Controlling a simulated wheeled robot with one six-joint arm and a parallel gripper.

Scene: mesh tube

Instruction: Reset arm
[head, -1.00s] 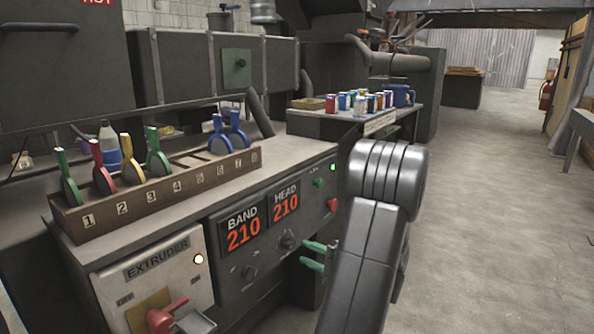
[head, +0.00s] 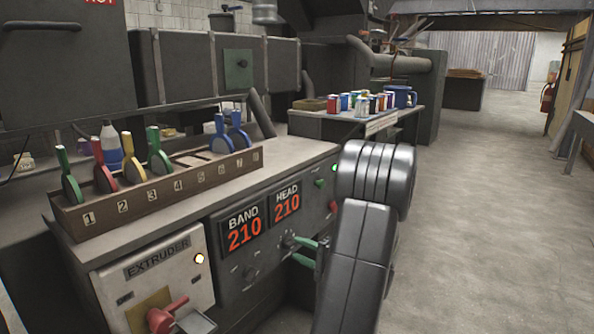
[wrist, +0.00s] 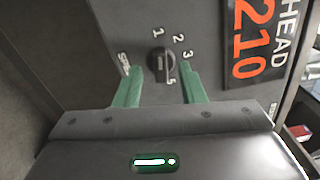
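My gripper (head: 299,252) has green fingers and is open, close to the front of the dark control panel, beside a small dark knob (head: 288,240). In the wrist view my gripper (wrist: 158,82) has its two fingers well apart, with the knob (wrist: 160,62) between and beyond them. The fingers appear clear of the knob. The knob is ringed by marks such as 1, 2 and 3. My grey arm covers part of the panel's right end in the head view.
The panel reads BAND 210 (head: 243,232) and HEAD 210 (head: 287,205). An EXTRUDER box (head: 160,275) with a red switch (head: 166,316) stands at left. A numbered rack (head: 160,190) holds coloured-handled tools. Cans (head: 366,102) sit on a further shelf. Open floor lies right.

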